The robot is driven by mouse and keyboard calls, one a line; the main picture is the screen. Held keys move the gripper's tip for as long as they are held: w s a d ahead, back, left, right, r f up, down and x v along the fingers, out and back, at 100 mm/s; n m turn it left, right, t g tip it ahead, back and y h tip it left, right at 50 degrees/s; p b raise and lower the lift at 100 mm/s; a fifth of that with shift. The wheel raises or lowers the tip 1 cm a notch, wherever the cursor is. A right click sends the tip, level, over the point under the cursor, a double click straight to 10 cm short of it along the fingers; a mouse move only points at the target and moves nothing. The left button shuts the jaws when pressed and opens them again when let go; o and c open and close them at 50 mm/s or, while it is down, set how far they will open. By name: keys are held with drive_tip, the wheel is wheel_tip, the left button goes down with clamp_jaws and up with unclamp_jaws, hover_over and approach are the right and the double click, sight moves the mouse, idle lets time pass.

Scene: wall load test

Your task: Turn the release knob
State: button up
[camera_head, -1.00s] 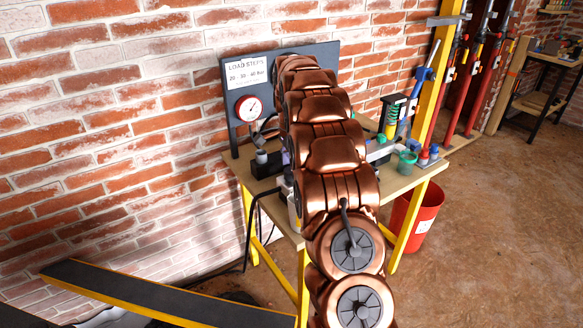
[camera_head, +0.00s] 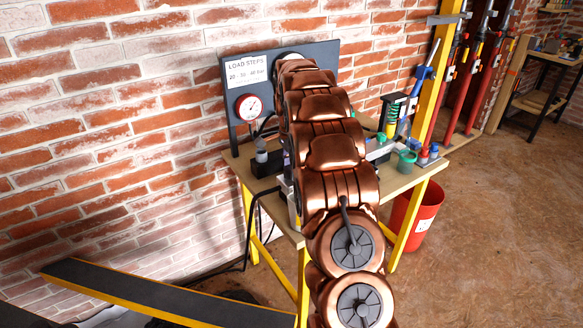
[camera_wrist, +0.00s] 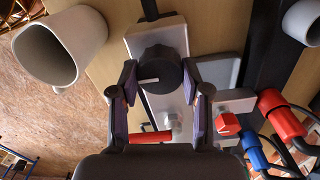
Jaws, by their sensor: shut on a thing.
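The release knob, a round black knob (camera_wrist: 158,68) with a white pointer line, sits on a pale grey block (camera_wrist: 170,110) in the wrist view. The white line lies nearly level, toward the knob's left side. My gripper (camera_wrist: 158,82) has one finger on each side of the knob and is shut on it. In the head view, my own arm hides the knob and gripper. A round gauge (camera_head: 248,107) with a red rim is mounted on the dark panel (camera_head: 233,135), under a "LOAD STEPS" sign (camera_head: 249,69).
A red knob (camera_wrist: 227,124) and red and blue hose fittings (camera_wrist: 282,112) are close by at the right. The bench (camera_head: 412,180) has a green cup (camera_head: 407,160); a red bucket (camera_head: 418,212) is beneath.

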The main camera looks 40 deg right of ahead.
drive_tip(key=shift+c, duration=0.5)
drive_tip(key=shift+n, duration=0.3)
drive_tip(key=n+b, duration=0.1)
drive_tip(key=n, duration=0.1)
drive_tip(key=shift+f+n, duration=0.1)
drive_tip(key=shift+n, duration=0.3)
drive_tip(key=n+b, duration=0.1)
drive_tip(key=n, duration=0.4)
drive_tip(key=shift+n, duration=0.3)
drive_tip(key=n, duration=0.4)
drive_tip(key=shift+b, duration=0.35)
drive_tip(key=shift+n, duration=2.4)
